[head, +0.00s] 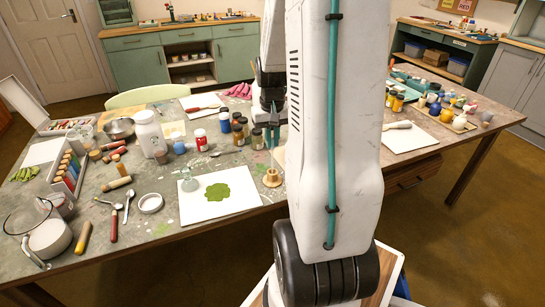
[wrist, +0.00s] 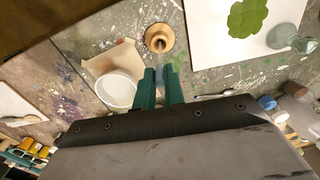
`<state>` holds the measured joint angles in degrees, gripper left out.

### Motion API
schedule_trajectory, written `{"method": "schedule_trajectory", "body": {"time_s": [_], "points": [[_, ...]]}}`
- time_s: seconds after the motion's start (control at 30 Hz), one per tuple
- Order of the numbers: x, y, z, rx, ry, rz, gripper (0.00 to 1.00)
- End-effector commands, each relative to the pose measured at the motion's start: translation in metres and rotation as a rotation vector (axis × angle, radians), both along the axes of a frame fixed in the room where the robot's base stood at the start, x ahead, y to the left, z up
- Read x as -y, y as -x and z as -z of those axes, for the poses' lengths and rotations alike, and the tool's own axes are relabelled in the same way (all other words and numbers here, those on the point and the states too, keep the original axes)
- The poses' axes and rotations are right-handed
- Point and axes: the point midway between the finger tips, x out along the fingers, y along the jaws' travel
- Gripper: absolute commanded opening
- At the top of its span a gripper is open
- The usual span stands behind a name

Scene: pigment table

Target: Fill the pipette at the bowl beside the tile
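The white bowl (wrist: 117,90) stands at the left of my gripper in the wrist view; in the head view my arm hides it. The white tile (head: 212,208) carries a green patch (head: 216,191) and also shows at the upper right of the wrist view (wrist: 208,30). My gripper (wrist: 160,72) points down over the table just right of the bowl, its teal fingers close together. A narrow bluish strip shows between them; I cannot tell whether it is the pipette. No pipette is clearly visible elsewhere. A round wooden stand (wrist: 158,38) lies ahead of the fingertips.
A clear glass vessel (wrist: 285,38) stands by the tile. A tan sheet (wrist: 105,58) lies beside the bowl. Several jars (head: 238,128) stand behind the tile. A second white board (head: 408,138) with a pestle-like tool lies right of my arm. Speckled table surface (wrist: 215,72) is clear around the stand.

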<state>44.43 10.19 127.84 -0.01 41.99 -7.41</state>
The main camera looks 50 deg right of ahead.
Motion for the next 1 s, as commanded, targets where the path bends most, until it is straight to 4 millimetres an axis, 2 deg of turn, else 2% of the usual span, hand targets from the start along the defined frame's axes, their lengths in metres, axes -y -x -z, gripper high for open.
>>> {"method": "schedule_trajectory", "body": {"time_s": [0.7, 1.0], "points": [[0.0, 0.0, -0.044, 0.002, 0.001, 0.0, 0.09], [0.0, 0.0, -0.054, 0.0, 0.0, 0.0, 0.09]]}}
